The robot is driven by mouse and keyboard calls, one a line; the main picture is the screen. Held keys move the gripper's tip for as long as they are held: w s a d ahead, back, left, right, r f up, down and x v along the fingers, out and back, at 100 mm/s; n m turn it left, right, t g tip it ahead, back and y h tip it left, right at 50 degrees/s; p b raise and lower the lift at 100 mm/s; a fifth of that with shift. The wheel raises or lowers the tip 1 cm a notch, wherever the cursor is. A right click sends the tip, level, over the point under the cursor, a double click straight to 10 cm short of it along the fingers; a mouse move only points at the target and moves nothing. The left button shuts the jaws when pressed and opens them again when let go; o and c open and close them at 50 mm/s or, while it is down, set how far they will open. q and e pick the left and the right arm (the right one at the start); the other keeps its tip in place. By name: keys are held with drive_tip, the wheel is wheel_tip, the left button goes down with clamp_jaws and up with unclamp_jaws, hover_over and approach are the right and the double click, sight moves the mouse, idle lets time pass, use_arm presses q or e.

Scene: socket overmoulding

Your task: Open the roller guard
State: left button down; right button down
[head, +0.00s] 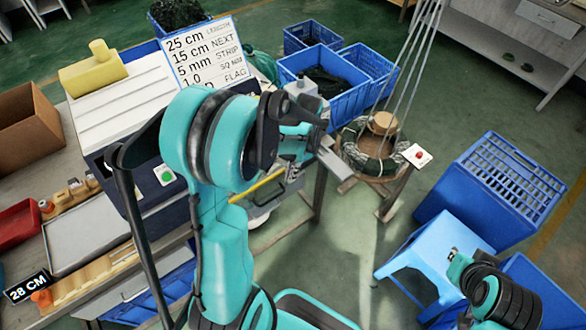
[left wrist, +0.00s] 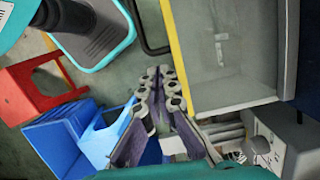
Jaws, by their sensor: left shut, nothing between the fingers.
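The roller guard looks like a clear panel with a yellow edge (left wrist: 178,55), filling the upper right middle of the left wrist view. In the head view only a stretch of yellow bar (head: 257,185) shows behind my left arm; the rest is hidden. My left gripper (left wrist: 158,75) is shut and empty, its fingertips just left of the yellow edge. I cannot tell whether they touch it. In the head view my left arm covers much of the machine.
A blue stool (head: 435,255) and a blue crate (head: 495,185) stand farther right. A specification board (head: 205,55) and yellow block (head: 92,70) are at the back left. Green floor is open between machine and stool.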

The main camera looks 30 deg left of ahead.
use_arm(q)
drive_tip(key=f, duration=0.1)
drive_tip(key=f+b, duration=0.1)
drive_tip(key=f, duration=0.1)
drive_tip(key=shift+s+a+f, duration=0.15)
drive_tip(key=shift+s+f, duration=0.15)
drive_tip(key=shift+s, duration=0.05)
use_arm(e)
drive_tip(key=shift+f, duration=0.7)
use_arm(q)
drive_tip(key=shift+s, duration=0.1)
drive_tip(key=s+a, duration=0.4)
drive_tip(key=s, duration=0.6)
drive_tip(key=s+a, duration=0.5)
drive_tip(key=s, duration=0.6)
drive_tip(key=shift+s, duration=0.2)
use_arm(e)
drive_tip(key=shift+r, duration=0.1)
use_arm(q)
drive_tip(key=shift+r, duration=0.1)
